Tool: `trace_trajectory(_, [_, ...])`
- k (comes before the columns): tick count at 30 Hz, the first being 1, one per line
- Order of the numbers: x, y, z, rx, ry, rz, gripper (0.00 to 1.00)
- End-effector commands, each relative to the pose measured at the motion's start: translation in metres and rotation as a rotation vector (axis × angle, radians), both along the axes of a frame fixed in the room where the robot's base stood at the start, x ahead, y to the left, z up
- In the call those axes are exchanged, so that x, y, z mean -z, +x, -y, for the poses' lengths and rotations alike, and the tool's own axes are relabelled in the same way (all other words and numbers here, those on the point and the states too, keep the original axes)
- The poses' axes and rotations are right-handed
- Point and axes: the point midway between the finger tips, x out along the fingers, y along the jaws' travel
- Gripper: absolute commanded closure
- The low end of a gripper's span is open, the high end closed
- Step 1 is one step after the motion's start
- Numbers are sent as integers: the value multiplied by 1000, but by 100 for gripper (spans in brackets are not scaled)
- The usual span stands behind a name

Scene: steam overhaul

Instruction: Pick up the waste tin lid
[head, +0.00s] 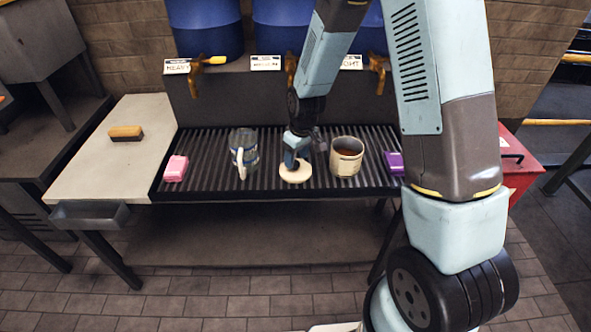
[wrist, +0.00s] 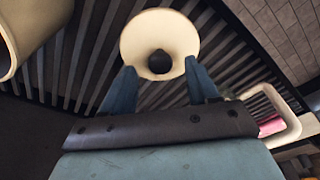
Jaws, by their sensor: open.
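The waste tin lid is a round cream disc with a dark round knob. It lies on the slatted rack in the head view, where the lid (head: 296,174) is partly covered by my gripper (head: 291,158). In the wrist view the lid (wrist: 160,32) is at top centre, its knob in the middle. My gripper (wrist: 160,84) is open, with one blue finger on each side just short of the knob. I cannot tell whether the fingers touch the lid. The open waste tin (head: 346,156), cream with brown contents, stands right of the lid.
A glass mug (head: 243,152) with a pale handle stands left of the lid. A pink block (head: 176,168) and a purple block (head: 394,163) lie on the rack (head: 212,150). Blue barrels (head: 205,28) with taps are behind. A brush (head: 126,132) lies on the pale left counter.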

Motion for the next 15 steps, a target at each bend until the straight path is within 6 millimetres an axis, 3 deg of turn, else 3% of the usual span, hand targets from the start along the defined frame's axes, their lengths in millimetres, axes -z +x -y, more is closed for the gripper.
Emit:
trace_trajectory(6, [18, 2, -2, 0, 0, -1, 41])
trace_trajectory(15, [20, 2, -2, 0, 1, -1, 43])
